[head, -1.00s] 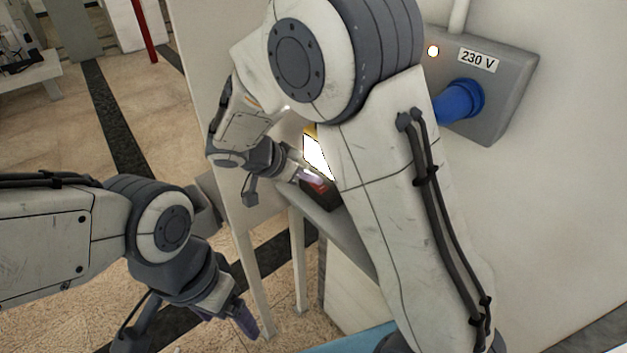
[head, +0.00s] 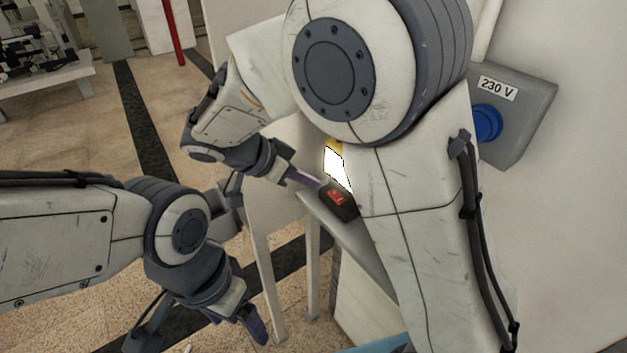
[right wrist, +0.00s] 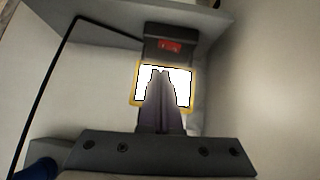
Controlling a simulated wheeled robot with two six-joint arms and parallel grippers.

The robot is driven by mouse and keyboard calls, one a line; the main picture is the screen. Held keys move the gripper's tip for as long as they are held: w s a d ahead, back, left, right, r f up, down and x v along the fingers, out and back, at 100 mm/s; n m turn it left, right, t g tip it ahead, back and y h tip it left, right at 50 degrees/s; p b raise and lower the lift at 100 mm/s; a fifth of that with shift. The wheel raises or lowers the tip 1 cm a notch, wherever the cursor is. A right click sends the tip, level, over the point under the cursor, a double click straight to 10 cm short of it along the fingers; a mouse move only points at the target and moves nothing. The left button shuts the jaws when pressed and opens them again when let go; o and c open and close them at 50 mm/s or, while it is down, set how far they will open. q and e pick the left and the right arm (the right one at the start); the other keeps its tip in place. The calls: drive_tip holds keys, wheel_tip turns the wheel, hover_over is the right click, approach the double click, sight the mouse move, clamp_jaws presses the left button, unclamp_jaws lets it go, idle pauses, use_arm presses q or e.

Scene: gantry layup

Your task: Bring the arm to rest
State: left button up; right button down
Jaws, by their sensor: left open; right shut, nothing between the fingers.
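My right arm crosses the middle of the head view. My right gripper (head: 318,184) points at a black box with a red rocker switch (head: 337,198) on a grey ledge. In the right wrist view its two purple fingers (right wrist: 159,75) are shut together and empty. They overlap a white panel with a yellow frame (right wrist: 180,88), below the black box (right wrist: 170,45). I cannot tell whether the fingertips touch anything. My left gripper (head: 253,325) hangs at the lower left of the head view, away from the box, with nothing seen in it.
A grey box marked 230 V with a blue socket (head: 488,122) is on the wall at right. The ledge (head: 352,232) stands on pale legs (head: 262,270). A white bench (head: 50,85) stands far left. Open tiled floor (head: 85,145) lies at left.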

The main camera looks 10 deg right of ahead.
drive_tip(key=shift+s+a, duration=0.1)
idle(0.4)
drive_tip(key=s+a+f+n+g+y, duration=0.1)
drive_tip(key=s+a+n+y, duration=0.2)
drive_tip(key=s+n, duration=0.7)
drive_tip(key=s+a+f+n+g+y, duration=0.1)
drive_tip(key=s+a+f+n+y, duration=0.1)
drive_tip(key=s+n+y, duration=0.4)
drive_tip(key=s+a+n, duration=0.1)
drive_tip(key=s+n, duration=0.3)
drive_tip(key=s, duration=0.3)
drive_tip(key=shift+a+n+g+y, duration=0.15)
drive_tip(key=shift+n+g+y, duration=0.15)
